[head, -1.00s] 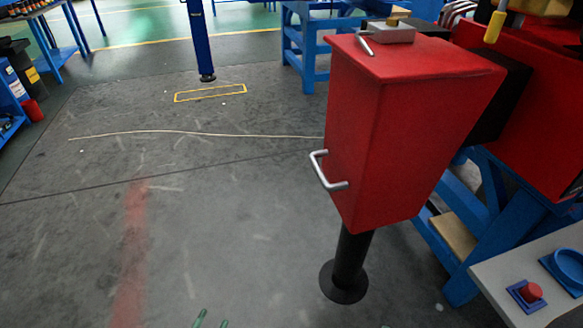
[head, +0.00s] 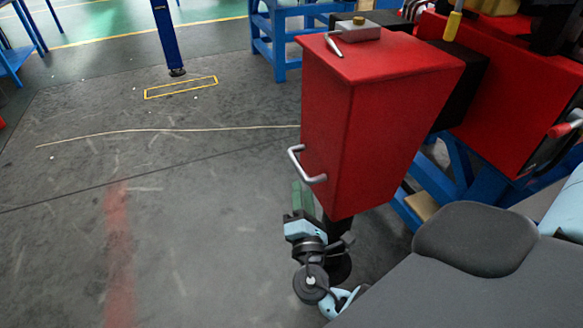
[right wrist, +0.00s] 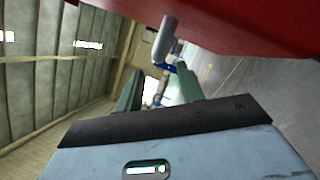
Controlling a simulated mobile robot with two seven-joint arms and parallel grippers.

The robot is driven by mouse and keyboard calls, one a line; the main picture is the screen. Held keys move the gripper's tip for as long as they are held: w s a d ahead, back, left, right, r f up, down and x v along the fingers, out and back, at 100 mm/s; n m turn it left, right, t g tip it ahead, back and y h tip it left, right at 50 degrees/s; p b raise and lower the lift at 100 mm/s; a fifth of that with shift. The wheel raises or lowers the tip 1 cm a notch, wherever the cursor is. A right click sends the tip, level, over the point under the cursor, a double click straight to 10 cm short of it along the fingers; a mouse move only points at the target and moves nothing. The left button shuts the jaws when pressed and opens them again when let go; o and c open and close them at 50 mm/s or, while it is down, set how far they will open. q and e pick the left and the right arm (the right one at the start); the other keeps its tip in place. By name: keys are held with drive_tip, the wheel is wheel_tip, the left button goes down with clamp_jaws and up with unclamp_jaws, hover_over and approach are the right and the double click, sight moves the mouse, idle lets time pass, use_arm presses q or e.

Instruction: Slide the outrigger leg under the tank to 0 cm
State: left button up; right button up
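The red tank (head: 375,125) stands right of centre in the head view, with a silver handle (head: 303,168) on its left face. The outrigger leg's round black foot (head: 340,268) shows below the tank, partly behind my right gripper; most of its post is hidden. My right gripper (head: 302,187) is just below and beside the handle, with green fingers pointing up. In the right wrist view the two fingers (right wrist: 158,90) are apart with nothing held. The handle's end (right wrist: 165,42) appears above the gap, below the red tank (right wrist: 235,22). My left gripper is not in view.
A grey block (head: 352,33) and a small metal tool (head: 333,46) lie on the tank top. A blue frame (head: 455,170) and red machine body (head: 520,105) stand at the right. A pale cord (head: 150,131) lies on the floor. The floor left of the tank is open.

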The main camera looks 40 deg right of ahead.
sight(301, 167)
drive_tip(key=p+x, duration=0.1)
drive_tip(key=x, duration=0.5)
drive_tip(key=shift+w+d, duration=0.1)
drive_tip(key=shift+w+d+r, duration=0.15)
drive_tip(key=shift+w+d, duration=0.25)
drive_tip(key=shift+w, duration=0.2)
clamp_jaws()
